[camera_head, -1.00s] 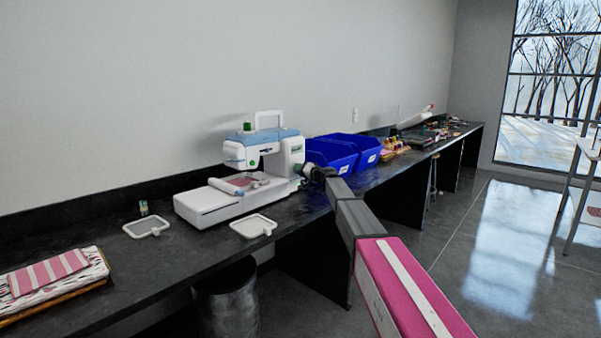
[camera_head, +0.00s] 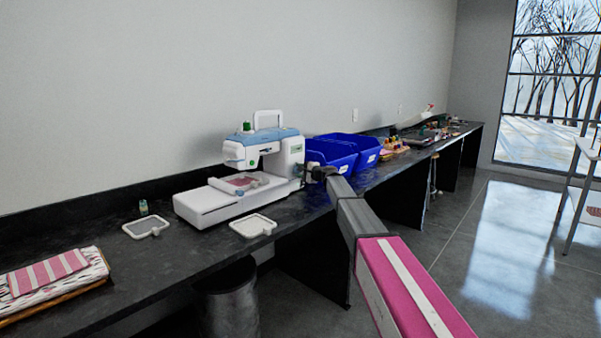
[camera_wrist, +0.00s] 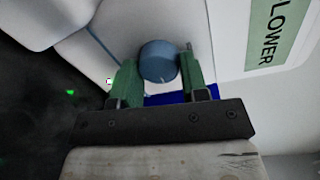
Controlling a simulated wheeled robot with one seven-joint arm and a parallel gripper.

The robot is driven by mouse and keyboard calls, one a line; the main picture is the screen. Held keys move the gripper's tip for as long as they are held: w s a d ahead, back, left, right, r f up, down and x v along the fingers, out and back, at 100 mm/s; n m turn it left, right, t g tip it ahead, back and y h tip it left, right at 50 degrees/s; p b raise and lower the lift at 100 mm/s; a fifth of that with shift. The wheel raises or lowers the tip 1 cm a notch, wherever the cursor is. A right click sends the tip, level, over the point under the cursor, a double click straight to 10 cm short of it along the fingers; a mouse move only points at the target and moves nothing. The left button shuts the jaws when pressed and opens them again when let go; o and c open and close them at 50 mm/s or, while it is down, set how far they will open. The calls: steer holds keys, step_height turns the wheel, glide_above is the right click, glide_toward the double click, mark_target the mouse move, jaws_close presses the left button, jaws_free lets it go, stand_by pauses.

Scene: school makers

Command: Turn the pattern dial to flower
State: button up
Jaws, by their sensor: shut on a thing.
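The white and pale-blue sewing machine (camera_head: 290,150) stands on the black counter. The round blue pattern dial (camera_wrist: 158,62) is on its white side, seen in the wrist view. My gripper (camera_wrist: 157,78) has its two green fingers on either side of the dial and is shut on it. In the head view my gripper (camera_head: 312,174) is at the machine's right end, where the dial cannot be made out. No pointer mark on the dial is clear.
Blue bins (camera_head: 333,153) stand close behind my gripper on the counter (camera_head: 190,252). Two white hoops, one of them the front hoop (camera_head: 253,226), lie near the machine. Folded striped fabric (camera_head: 48,272) lies at the left. A dark bin (camera_head: 228,305) stands below the counter.

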steer(key=m, duration=0.5)
steer(key=shift+f, duration=0.15)
steer(key=shift+m, duration=0.3)
stand_by(0.3)
steer(key=o, duration=0.9)
steer(key=shift+d, duration=0.1)
steer(key=v, duration=1)
steer(key=shift+s+d, duration=0.15)
steer(key=shift+d, duration=0.25)
